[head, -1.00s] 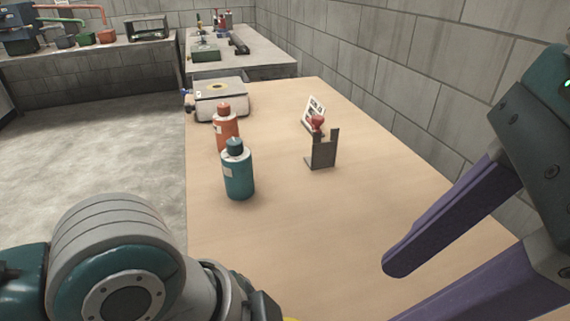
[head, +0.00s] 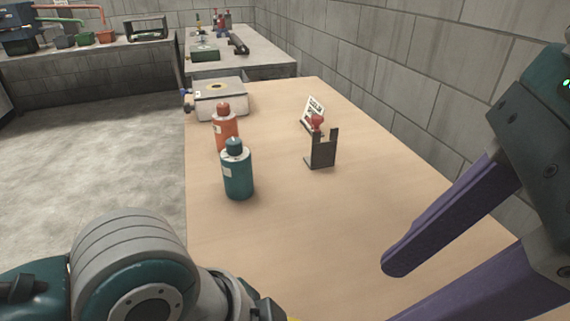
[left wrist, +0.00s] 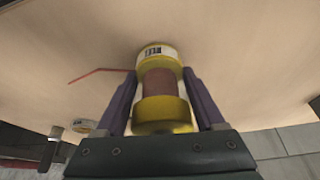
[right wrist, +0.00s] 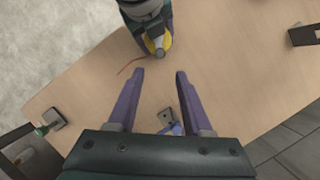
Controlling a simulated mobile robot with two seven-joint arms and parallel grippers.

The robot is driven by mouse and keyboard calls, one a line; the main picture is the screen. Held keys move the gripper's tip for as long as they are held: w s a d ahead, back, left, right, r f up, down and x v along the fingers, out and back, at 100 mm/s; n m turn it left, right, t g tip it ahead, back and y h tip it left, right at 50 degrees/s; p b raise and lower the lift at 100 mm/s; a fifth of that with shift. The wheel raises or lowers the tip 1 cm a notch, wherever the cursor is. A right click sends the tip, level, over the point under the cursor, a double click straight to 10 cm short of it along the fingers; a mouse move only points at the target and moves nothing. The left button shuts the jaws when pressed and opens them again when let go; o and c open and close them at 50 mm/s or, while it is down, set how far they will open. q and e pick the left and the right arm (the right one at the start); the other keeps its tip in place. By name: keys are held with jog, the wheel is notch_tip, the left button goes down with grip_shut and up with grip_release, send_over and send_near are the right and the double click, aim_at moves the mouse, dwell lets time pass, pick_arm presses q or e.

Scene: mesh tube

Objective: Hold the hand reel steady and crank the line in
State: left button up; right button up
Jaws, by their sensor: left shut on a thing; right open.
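The hand reel (left wrist: 160,85) has yellow flanges and a reddish-brown winding in the left wrist view. My left gripper (left wrist: 160,78) is shut on it, one purple finger on each side. A thin red line (left wrist: 97,73) trails from the reel to the left. In the right wrist view the reel's yellow edge (right wrist: 151,44) shows at the top, with a small grey end that may be the crank. My right gripper (right wrist: 160,73) is open and empty, its fingertips pointing towards the reel but apart from it. In the head view the right gripper (head: 393,292) is at the right; the reel is almost wholly out of frame.
A white card (head: 314,109) and a white box (head: 222,101) are behind. A block wall runs along the right.

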pick_arm(q)
jog(key=c, duration=0.5)
pick_arm(e)
jog(key=shift+o, duration=0.3)
jog(key=w+a+r+n+g+h, duration=0.1)
jog(key=a+r+n+h, duration=0.1)
jog(key=a+h, duration=0.2)
notch_tip(320, 180, down, 11)
jog(key=shift+w+f, duration=0.15)
grip_shut()
dwell(0.3)
